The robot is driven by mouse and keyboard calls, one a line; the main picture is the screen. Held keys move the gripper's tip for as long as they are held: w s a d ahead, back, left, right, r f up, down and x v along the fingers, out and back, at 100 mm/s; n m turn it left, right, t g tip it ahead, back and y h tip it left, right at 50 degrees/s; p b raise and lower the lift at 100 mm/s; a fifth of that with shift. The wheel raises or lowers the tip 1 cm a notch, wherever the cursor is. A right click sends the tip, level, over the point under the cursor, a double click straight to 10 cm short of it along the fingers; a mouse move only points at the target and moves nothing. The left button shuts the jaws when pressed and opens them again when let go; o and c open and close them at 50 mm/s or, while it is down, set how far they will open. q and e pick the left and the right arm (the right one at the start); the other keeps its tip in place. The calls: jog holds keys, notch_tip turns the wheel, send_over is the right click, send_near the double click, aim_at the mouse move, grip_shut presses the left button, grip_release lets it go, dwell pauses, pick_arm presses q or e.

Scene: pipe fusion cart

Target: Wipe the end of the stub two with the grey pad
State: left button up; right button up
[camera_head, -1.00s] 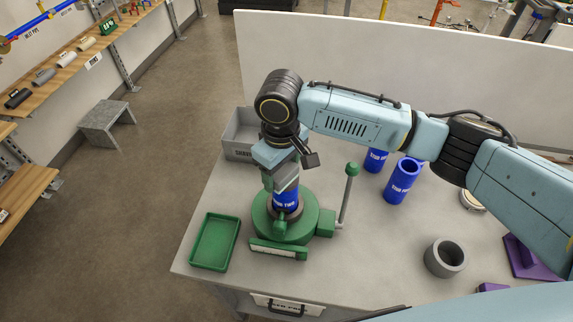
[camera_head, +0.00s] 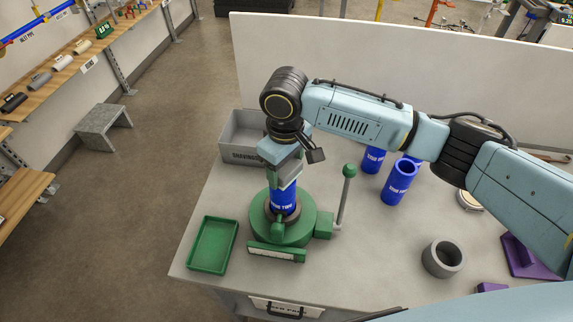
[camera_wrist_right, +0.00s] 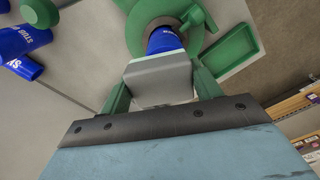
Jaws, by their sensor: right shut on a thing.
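Stub two (camera_head: 283,203), a blue pipe piece with white lettering, stands upright in the round green clamp (camera_head: 301,232) on the bench; it also shows in the right wrist view (camera_wrist_right: 163,40). My right gripper (camera_head: 287,172) is right above the stub's upper end, pointing down. In the right wrist view its green fingers are shut on the grey pad (camera_wrist_right: 160,82), a block with a pale edge strip. The pad overlaps the stub's top end in that view, so the end face is hidden and I cannot tell whether they touch. My left gripper is out of view.
A green tray (camera_head: 213,246) lies left of the clamp, and a grey bin (camera_head: 240,153) stands behind. The clamp's lever (camera_head: 346,195) rises at its right. Blue stubs (camera_head: 401,180), a grey ring (camera_head: 442,259) and a purple block (camera_head: 532,258) stand to the right.

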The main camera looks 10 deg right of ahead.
jog(key=shift+s+a, duration=0.25)
jog(key=shift+a, duration=0.05)
jog(key=shift+r, duration=0.15)
jog(key=shift+r, duration=3.45)
jog(key=s+d, duration=0.3)
jog(key=d, duration=0.4)
jog(key=shift+d, duration=0.2)
